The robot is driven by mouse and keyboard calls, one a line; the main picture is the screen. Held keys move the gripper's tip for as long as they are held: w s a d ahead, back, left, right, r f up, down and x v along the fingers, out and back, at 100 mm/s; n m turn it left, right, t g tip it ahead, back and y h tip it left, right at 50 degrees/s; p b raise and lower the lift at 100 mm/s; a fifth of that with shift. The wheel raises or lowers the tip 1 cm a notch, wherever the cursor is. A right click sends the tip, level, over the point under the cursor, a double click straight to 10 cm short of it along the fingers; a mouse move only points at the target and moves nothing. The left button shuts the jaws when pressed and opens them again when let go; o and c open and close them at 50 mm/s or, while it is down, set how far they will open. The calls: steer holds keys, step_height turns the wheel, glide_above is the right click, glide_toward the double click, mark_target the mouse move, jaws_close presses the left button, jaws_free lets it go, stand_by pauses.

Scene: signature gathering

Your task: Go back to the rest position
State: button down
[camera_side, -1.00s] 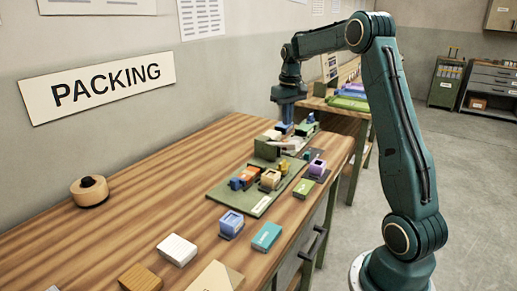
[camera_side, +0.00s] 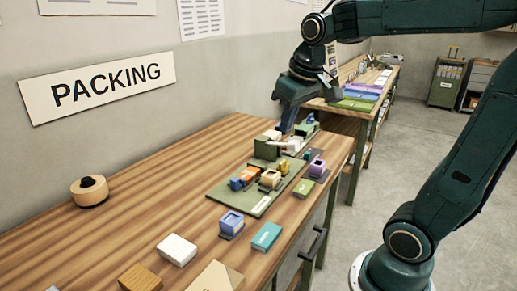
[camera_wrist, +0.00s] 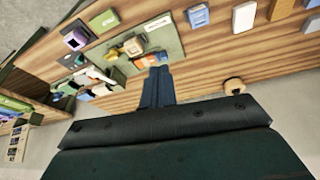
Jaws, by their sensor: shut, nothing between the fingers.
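My gripper (camera_side: 285,128) hangs tilted over the far end of the wooden packing table (camera_side: 130,215), by a green box with small items. In the wrist view the blue-grey fingers (camera_wrist: 158,72) are together with nothing between them. A green mat (camera_side: 228,200) on the table carries an orange-and-blue item (camera_side: 243,178) and a tan item (camera_side: 269,180). The green box (camera_side: 266,148) stands at the mat's far edge, close to the fingertips in the picture. Whether the fingertips touch anything there cannot be told.
A blue item (camera_side: 231,225), teal box (camera_side: 266,237), white block (camera_side: 177,250) and wooden block (camera_side: 140,278) stand nearer the front. A tape roll (camera_side: 90,191) sits at the left. A second table (camera_side: 383,88) stands behind.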

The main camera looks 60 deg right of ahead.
steer(key=s+a+f+n+t+y, duration=0.1)
steer(key=s+a+f+n+t, duration=0.1)
steer(key=s+a+f, duration=0.2)
steer(key=s+a, duration=0.3)
steer(key=s, duration=0.4)
steer(key=shift+s+a, duration=0.25)
steer(key=shift+a, duration=0.1)
stand_by(1.2)
